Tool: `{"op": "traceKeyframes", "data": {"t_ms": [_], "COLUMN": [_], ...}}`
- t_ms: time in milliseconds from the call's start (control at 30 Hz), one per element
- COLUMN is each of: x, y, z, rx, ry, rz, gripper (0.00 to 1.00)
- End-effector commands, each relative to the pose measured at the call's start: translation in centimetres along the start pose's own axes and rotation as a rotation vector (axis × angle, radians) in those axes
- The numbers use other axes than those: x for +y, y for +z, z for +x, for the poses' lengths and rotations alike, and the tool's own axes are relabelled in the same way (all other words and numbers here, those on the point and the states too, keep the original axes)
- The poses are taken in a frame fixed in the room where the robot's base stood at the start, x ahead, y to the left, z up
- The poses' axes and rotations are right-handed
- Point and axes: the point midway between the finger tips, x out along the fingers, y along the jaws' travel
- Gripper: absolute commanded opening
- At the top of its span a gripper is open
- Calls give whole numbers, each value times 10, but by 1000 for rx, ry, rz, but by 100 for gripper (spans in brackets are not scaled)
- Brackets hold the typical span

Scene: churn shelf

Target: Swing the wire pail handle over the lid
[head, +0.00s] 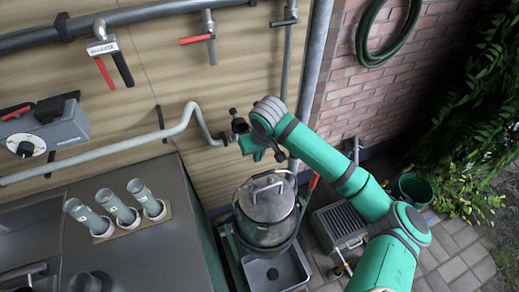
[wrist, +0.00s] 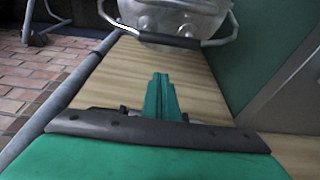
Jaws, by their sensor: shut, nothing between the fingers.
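The metal pail (head: 268,228) stands upright below my arm in the head view, with its grey lid (head: 267,203) on top. In the wrist view the pail (wrist: 175,14) shows only in part at the top edge. The wire handle (wrist: 222,41) with its dark grip (wrist: 165,39) lies to the near side of the pail there, not across the lid. My gripper (head: 258,149) is above and behind the pail, close to the wall. In the wrist view its green fingers (wrist: 162,97) are together and empty, apart from the handle.
The pail stands over a grey tray (head: 290,270). A dark cabinet with several grey cylinders (head: 117,208) is at the left. Pipes and valves (head: 190,115) line the cream wall. A grey vertical pipe (head: 312,75) runs beside my wrist. A grey grated box (head: 340,224) sits right of the pail.

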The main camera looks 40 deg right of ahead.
Motion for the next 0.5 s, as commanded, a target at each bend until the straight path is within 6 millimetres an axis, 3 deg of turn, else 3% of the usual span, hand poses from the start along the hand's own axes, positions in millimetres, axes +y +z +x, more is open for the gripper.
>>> {"op": "traceKeyframes", "data": {"t_ms": [33,300,500], "x": [2,7,3], "y": [1,32,39], "z": [8,-5,-7], "rx": [-2,1,0], "ry": [1,3,2], "rz": [4,10,4], "gripper": [0,0,0]}}
